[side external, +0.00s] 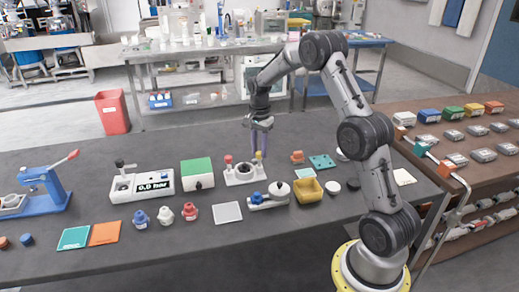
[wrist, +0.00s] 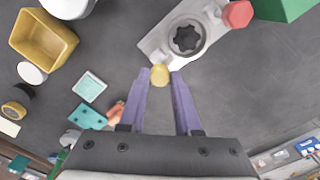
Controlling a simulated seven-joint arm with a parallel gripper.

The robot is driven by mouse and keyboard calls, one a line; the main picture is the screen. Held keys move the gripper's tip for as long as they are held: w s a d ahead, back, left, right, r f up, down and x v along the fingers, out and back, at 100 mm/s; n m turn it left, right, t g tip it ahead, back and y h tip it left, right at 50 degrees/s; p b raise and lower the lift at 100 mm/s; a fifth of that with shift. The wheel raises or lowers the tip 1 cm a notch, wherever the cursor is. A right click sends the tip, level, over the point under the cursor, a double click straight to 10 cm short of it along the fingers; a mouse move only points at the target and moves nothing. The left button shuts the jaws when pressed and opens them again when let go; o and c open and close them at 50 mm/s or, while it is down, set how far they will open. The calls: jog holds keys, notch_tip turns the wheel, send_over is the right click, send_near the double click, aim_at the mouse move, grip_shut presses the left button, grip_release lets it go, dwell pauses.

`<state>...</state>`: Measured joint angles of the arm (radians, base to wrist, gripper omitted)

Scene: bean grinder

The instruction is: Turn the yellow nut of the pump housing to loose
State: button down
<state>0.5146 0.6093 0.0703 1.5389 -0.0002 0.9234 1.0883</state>
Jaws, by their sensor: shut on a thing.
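The pump housing (side external: 243,176) is a light grey block with a round dark socket. It stands on the dark table, and it also shows at the top of the wrist view (wrist: 160,48). Its yellow nut (wrist: 160,75) sits at one end, and a red nut (wrist: 237,14) sits at the other. My gripper (wrist: 160,77) has two purple fingers, with their tips on either side of the yellow nut, shut on it. In the side view my gripper (side external: 260,151) points down at the right end of the housing. The nut's thread is hidden.
A green-topped box (side external: 197,173) and a gauge reading 0.0 bar (side external: 153,184) stand left of the housing. A blue-and-white valve part (side external: 268,200) and a yellow bin (side external: 308,190) are in front and right. Teal and orange pieces lie close on the right.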

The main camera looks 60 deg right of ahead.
aim_at(260, 152)
jog(key=n, duration=0.4)
jog(key=shift+n, duration=0.3)
jog(key=n, duration=0.3)
jog(key=shift+n, duration=0.3)
jog(key=n, duration=0.4)
jog(key=shift+r+n, duration=0.1)
jog(key=shift+n, duration=2)
jog(key=c, duration=0.6)
grip_release()
notch_tip(260, 152, up, 14)
